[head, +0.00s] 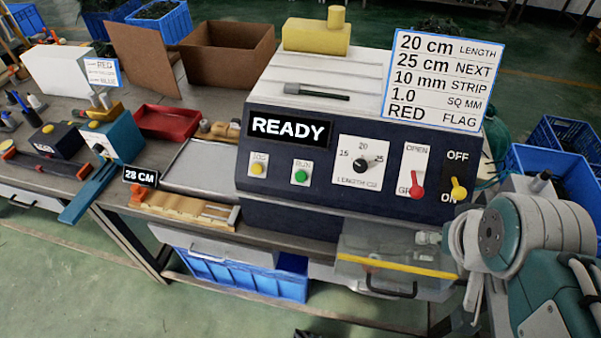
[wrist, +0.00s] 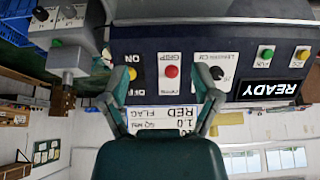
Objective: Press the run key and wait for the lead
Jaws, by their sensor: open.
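The dark-fronted machine (head: 262,190) stands on the bench with its display (head: 289,129) reading READY. The run key is a green button (head: 300,176) under a RUN label, right of the yellow JOG button (head: 258,170). The run key also shows in the inverted wrist view (wrist: 265,54). The length knob (head: 365,163) points near 20. The red lever (head: 417,188) is down by GRIP, and the yellow switch (head: 458,190) is down by ON. My gripper (wrist: 165,80) is open and empty, facing the panel around the red lever and switch, away from the run key.
A clear bin with a yellow edge (head: 395,265) sits below the panel. A card (head: 436,78) lists 20 cm length and RED flag. Blue crates (head: 560,165) stand at right.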

